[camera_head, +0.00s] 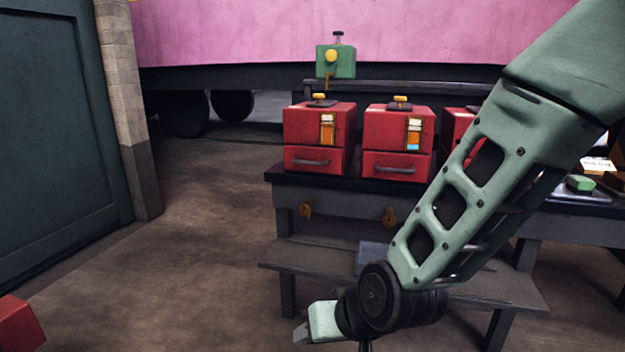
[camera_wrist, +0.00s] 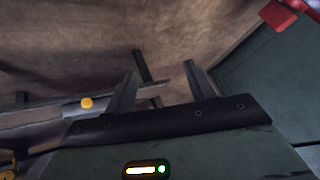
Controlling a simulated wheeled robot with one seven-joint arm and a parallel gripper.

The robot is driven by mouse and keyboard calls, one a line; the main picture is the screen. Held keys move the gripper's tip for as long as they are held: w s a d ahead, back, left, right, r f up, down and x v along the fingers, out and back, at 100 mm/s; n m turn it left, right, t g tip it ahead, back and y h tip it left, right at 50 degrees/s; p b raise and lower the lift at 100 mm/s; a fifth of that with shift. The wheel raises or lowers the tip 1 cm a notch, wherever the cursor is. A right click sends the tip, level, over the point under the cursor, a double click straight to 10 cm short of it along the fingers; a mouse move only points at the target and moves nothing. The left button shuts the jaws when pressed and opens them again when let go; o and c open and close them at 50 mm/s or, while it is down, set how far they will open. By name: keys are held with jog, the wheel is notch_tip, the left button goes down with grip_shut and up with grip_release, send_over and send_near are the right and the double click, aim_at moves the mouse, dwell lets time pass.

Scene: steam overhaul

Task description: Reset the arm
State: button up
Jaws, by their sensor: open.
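My gripper (camera_head: 302,333) is at the lower middle of the head view, at the end of my green arm. It is in front of the low bench and holds nothing that I can see. In the wrist view my gripper (camera_wrist: 158,84) shows two dark fingers standing apart with a gap between them. Floor and part of the bench show beyond the fingers.
Red boxes (camera_head: 318,140) with drawers stand on a dark workbench (camera_head: 350,203); my arm partly covers one. A lower bench (camera_head: 505,290) is in front. A green box (camera_head: 337,62) stands behind. A dark green door (camera_head: 60,120) is left. Floor (camera_head: 205,240) between is clear.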

jog(key=s+d+r+n+g+h, duration=0.2)
jog(key=s+d+r+g, duration=0.15)
jog(key=s+d, duration=0.45)
jog(key=s+d+r+n+g+h, duration=0.25)
jog(key=s+d+r, duration=0.2)
jog(key=s, duration=0.55)
notch_tip(320, 180, up, 36)
jog(key=p, duration=3.7)
jog(key=shift+t, duration=0.3)
jog(key=shift+o, duration=0.5)
jog(key=shift+w, duration=0.1)
